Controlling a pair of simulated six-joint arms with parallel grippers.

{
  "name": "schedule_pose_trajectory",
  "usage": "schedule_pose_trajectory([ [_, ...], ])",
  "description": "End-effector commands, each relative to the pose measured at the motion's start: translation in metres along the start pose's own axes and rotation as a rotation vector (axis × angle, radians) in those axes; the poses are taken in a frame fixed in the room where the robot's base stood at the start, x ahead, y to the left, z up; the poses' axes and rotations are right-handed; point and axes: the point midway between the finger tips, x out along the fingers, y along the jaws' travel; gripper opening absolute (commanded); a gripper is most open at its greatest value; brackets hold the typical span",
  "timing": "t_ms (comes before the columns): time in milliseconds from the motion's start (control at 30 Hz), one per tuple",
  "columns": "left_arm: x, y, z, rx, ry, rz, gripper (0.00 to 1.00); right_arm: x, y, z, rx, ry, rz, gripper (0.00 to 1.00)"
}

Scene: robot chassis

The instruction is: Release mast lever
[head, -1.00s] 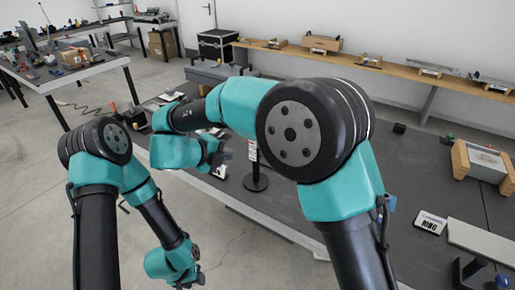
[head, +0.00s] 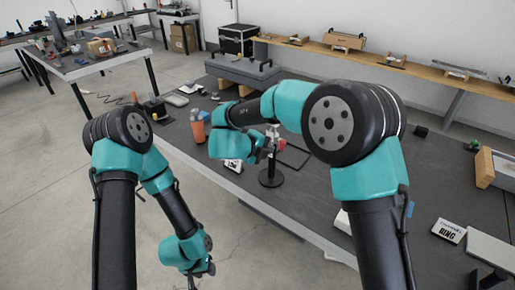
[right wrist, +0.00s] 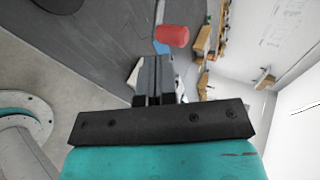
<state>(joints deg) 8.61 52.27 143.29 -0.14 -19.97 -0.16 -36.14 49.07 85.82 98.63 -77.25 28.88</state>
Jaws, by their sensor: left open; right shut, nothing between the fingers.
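A small mast on a round black base (head: 270,179) stands near the front edge of the dark workbench. A red part (head: 281,144) shows at its upper end, partly hidden by my right gripper (head: 268,146). In the right wrist view a red cylinder (right wrist: 172,36), apparently the lever's knob, lies just beyond the fingertips. My right gripper (right wrist: 157,62) is shut and empty there; whether it touches the red part I cannot tell. My left gripper (head: 196,280) hangs low over the floor, away from the bench, cut off near the bottom edge.
An orange container (head: 198,130) and a white card (head: 233,166) are left of the mast. A sign plate (head: 448,231) and a wooden-ended block (head: 486,168) lie at right. A black case (head: 238,40) stands behind. The bench middle is partly hidden by my right arm.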

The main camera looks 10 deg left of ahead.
Motion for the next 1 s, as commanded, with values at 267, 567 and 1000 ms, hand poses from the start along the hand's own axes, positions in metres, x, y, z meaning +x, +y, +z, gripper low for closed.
schedule_pose_trajectory([
  [267, 0.0, 0.0, 0.0, 0.0, 0.0, 0.0, 0.43, 0.024, -0.016, 0.0, 0.003, 0.0, 0.0, 0.0],
  [567, 0.0, 0.0, 0.0, 0.0, 0.0, 0.0, 0.43, 0.026, -0.017, 0.0, 0.002, -0.001, 0.0, 0.0],
  [1000, 0.0, 0.0, 0.0, 0.0, 0.0, 0.0, 0.43, 0.028, -0.018, -0.004, -0.02, -0.038, 0.0, 0.0],
])
